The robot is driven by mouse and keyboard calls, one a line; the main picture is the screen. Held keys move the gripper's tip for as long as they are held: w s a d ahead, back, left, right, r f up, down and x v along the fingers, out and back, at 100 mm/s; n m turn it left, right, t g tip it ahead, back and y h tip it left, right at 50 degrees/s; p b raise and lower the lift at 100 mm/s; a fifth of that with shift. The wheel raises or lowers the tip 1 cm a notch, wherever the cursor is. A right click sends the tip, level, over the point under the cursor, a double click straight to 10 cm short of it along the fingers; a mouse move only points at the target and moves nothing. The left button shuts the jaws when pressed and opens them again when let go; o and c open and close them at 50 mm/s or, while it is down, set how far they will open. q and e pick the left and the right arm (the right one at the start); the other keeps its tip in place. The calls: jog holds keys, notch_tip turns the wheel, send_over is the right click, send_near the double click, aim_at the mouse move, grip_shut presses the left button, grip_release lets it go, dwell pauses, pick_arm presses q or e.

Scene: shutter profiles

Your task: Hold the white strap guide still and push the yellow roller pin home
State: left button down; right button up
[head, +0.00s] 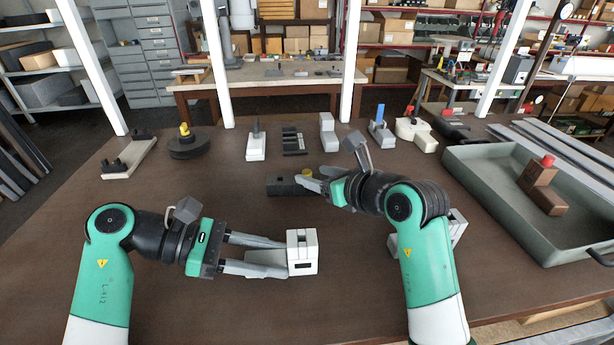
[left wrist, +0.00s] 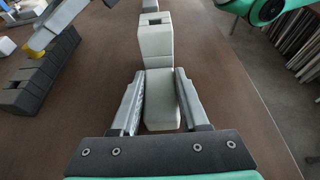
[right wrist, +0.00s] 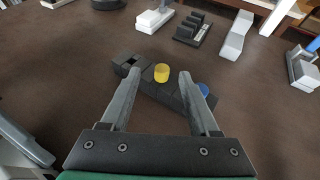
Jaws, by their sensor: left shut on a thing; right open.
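The white strap guide (head: 302,240) is a blocky part with a square hole in its top and a dark slot in its side. My left gripper (head: 283,257) is shut on its lower body, low over the table; the left wrist view shows a finger on each side of the guide (left wrist: 156,40). The yellow roller pin (head: 307,172) stands in a dark block (head: 280,185) beyond the guide. My right gripper (head: 310,178) is open at this pin. In the right wrist view the pin (right wrist: 161,72) shows between the fingertips with gaps on both sides.
A blue piece (right wrist: 203,89) sits in the dark block's other end. A grey tray (head: 475,180) with a brown red-topped block (head: 540,190) is at right. Several parts line the table's back, including a black disc (head: 188,148). The table between guide and dark block is clear.

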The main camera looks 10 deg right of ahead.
aim_at(308, 173)
jog(key=shift+x, duration=2.35)
jog(key=shift+d, duration=0.1)
grip_shut()
